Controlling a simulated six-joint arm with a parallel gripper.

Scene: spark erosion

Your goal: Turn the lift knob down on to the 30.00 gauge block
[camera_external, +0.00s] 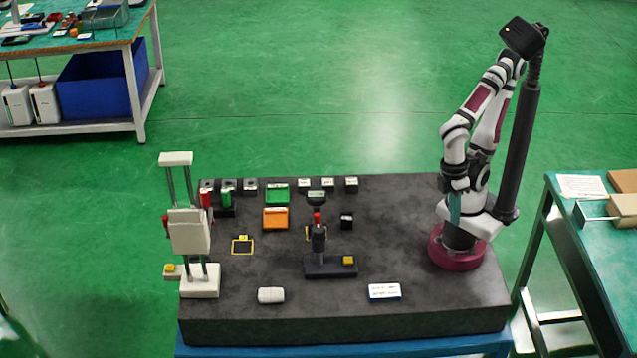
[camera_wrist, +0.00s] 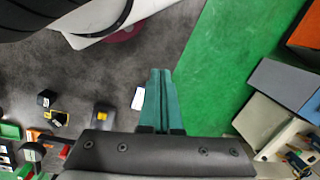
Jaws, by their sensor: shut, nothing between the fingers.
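My gripper (camera_external: 455,208) hangs at the right end of the dark slab, close to my own base. Its teal fingers (camera_wrist: 160,78) are together and empty in the wrist view, apart from everything on the slab. A dark stand (camera_external: 320,250) with an upright column, a red part and a yellow block (camera_external: 348,260) on its base stands mid-slab, far left of the gripper. I cannot make out which part is the lift knob. Small pale-topped blocks (camera_external: 328,184) stand in a row at the back; their markings are too small to read, so the 30.00 block cannot be told.
A white two-post stand (camera_external: 190,232) is at the left. Green (camera_external: 277,188) and orange (camera_external: 275,225) trays lie behind the middle. A white roll (camera_external: 271,295) and a blue-white card (camera_external: 384,292) lie in front. The slab between dark stand and arm is mostly clear.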

